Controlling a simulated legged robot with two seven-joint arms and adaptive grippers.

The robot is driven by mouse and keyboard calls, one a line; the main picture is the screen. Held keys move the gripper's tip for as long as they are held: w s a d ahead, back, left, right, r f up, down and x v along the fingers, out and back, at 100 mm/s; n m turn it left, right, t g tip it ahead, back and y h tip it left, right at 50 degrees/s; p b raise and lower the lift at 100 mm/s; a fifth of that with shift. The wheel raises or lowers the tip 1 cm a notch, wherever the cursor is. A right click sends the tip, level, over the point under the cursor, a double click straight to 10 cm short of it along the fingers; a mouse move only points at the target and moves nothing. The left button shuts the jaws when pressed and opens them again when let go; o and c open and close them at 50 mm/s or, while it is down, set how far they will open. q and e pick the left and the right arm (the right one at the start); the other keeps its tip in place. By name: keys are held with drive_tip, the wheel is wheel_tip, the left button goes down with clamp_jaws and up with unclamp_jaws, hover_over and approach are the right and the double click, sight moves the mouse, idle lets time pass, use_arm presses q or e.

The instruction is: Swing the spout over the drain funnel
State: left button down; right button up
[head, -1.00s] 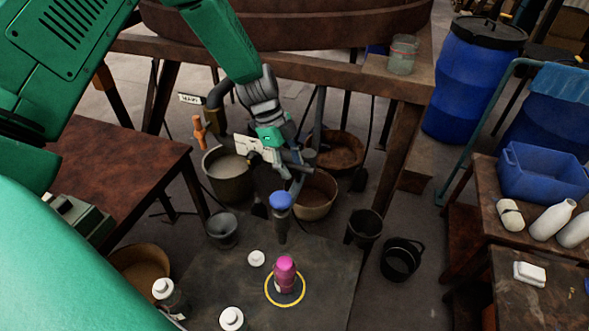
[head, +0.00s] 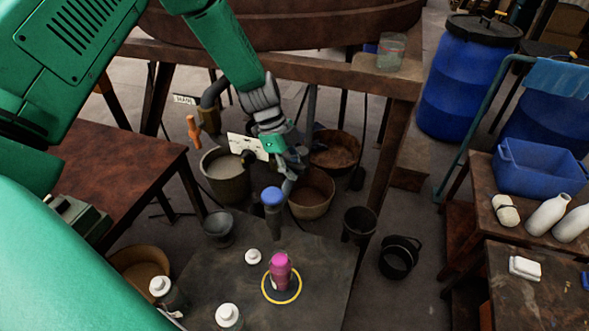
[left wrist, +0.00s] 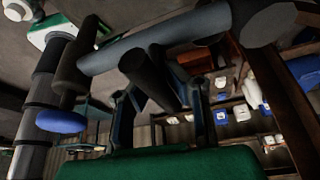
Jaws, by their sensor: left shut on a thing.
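My left gripper (head: 290,163) reaches down below the vat frame in the head view. In the left wrist view its fingers (left wrist: 160,100) are closed about a dark round peg (left wrist: 147,78) at the grey pipe that I take for the spout (left wrist: 165,45). In the head view only a short piece of the spout (head: 287,188) shows, between the gripper and a blue-capped post (head: 273,205). The blue cap also shows in the wrist view (left wrist: 60,122). A small grey cup-like vessel (head: 218,228) may be the drain funnel; I cannot tell for sure. My right gripper is out of view.
A pink-topped bottle (head: 280,270) stands in a yellow ring on the dark plate (head: 310,260). Buckets stand around: one with pale liquid (head: 226,180), a tan one (head: 312,200), black ones (head: 400,258). An orange valve handle (head: 194,132) is left of the gripper.

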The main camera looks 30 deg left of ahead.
use_arm(q)
drive_tip(key=shift+w+n+t, duration=0.25)
drive_tip(key=shift+n+t, duration=0.15)
drive_tip(key=shift+n, duration=0.4)
drive_tip(key=shift+w+d, duration=0.1)
drive_tip(key=shift+w, duration=0.05)
idle(1.1)
drive_tip(key=c, duration=1.5)
unclamp_jaws()
drive_tip(key=shift+o, duration=0.2)
drive_tip(key=shift+f, duration=0.15)
drive_tip(key=v, duration=1.2)
drive_tip(key=shift+f, duration=0.1)
